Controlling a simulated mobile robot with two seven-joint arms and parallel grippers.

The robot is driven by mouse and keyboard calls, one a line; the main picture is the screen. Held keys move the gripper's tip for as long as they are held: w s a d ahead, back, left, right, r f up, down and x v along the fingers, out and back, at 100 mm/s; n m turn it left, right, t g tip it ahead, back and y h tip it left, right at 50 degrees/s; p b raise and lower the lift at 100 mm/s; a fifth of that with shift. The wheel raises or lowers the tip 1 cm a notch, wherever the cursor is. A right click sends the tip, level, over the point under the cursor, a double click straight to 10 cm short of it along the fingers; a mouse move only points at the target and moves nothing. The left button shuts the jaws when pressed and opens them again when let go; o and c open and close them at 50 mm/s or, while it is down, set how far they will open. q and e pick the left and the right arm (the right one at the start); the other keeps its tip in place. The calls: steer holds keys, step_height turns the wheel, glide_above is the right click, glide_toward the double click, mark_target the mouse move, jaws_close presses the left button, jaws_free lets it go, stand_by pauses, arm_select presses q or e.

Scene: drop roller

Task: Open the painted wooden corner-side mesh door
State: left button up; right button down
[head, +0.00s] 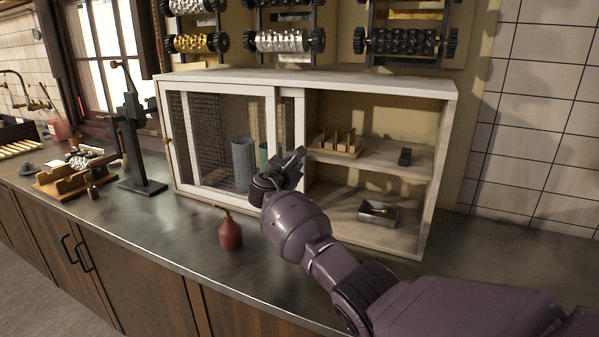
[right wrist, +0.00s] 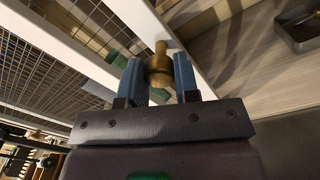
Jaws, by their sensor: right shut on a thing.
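The painted white wooden cabinet (head: 350,83) stands on the counter. Its mesh door (head: 216,135) covers the left part. A second white door frame (head: 299,115) shows at its right edge, largely overlapped, and the right part of the cabinet stands open. My right gripper (head: 287,166) is at the white frames near the middle of the cabinet. In the right wrist view its two blue fingers (right wrist: 158,82) are shut on a brass knob (right wrist: 158,66) beside a white door stile (right wrist: 150,28). In the head view my gripper hides the knob. My left gripper is not in view.
A red oil can (head: 230,233) stands on the counter (head: 190,232) in front of the cabinet. A dark press stand (head: 135,140) is at the left. The open shelves hold a wooden rack (head: 335,147) and a metal tray (head: 378,211). Rollers hang above.

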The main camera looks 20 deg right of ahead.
steer(key=shift+w+a+f, duration=0.1)
steer(key=shift+w+a, duration=0.25)
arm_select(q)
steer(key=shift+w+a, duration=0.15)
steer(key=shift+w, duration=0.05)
arm_select(e)
steer(key=c, duration=0.8)
jaws_free()
steer(key=shift+c, duration=0.2)
arm_select(q)
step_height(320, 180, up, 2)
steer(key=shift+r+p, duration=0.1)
steer(key=shift+p, duration=0.95)
arm_select(e)
steer(key=v, duration=1)
steer(key=shift+s+a, duration=0.3)
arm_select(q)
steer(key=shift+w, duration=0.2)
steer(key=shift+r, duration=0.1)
